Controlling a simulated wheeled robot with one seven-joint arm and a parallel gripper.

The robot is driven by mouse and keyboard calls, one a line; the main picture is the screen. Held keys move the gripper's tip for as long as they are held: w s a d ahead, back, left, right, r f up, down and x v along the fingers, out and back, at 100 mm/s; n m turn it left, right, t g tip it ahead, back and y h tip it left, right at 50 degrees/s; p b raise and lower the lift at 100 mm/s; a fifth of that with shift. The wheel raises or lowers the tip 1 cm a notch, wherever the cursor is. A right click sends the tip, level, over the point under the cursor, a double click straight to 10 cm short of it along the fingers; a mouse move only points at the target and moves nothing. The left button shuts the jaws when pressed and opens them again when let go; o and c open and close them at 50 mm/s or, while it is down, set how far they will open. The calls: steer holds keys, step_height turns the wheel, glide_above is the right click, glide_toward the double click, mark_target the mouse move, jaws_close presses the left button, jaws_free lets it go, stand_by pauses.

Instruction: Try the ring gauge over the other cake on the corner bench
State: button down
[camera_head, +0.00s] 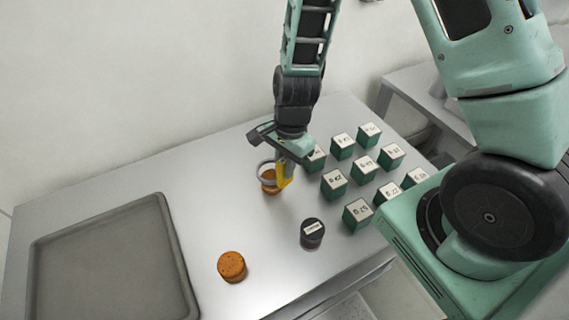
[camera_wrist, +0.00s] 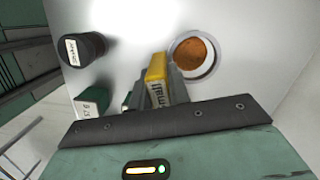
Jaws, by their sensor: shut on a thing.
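My gripper (camera_head: 286,160) is shut on the yellow handle (camera_wrist: 156,68) of the ring gauge. The gauge's grey ring (camera_wrist: 217,59) lines up with one orange-brown cake (camera_wrist: 195,56) in the wrist view, with the cake's top inside it. In the head view this cake (camera_head: 270,188) stands on the bench (camera_head: 190,180), and the ring (camera_head: 259,167) is at or just above its top. I cannot tell whether the ring touches it. Another orange cake (camera_head: 232,266) stands apart, nearer the front edge. The handle carries dark lettering.
A dark labelled jar (camera_head: 312,233) stands right of the front cake. Several green labelled blocks (camera_head: 334,184) stand in rows to the right, the closest near my gripper. A grey tray (camera_head: 172,235) lies at left. The bench between tray and cakes is clear. A wall is behind.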

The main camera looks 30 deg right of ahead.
mark_target(284, 160)
steer(key=shift+f+b, duration=2.55)
steer(key=shift+f, duration=0.65)
stand_by(0.6)
steer(key=shift+r, duration=0.15)
stand_by(1.0)
steer(key=shift+r+p, duration=4.55)
steer(key=shift+r, duration=0.25)
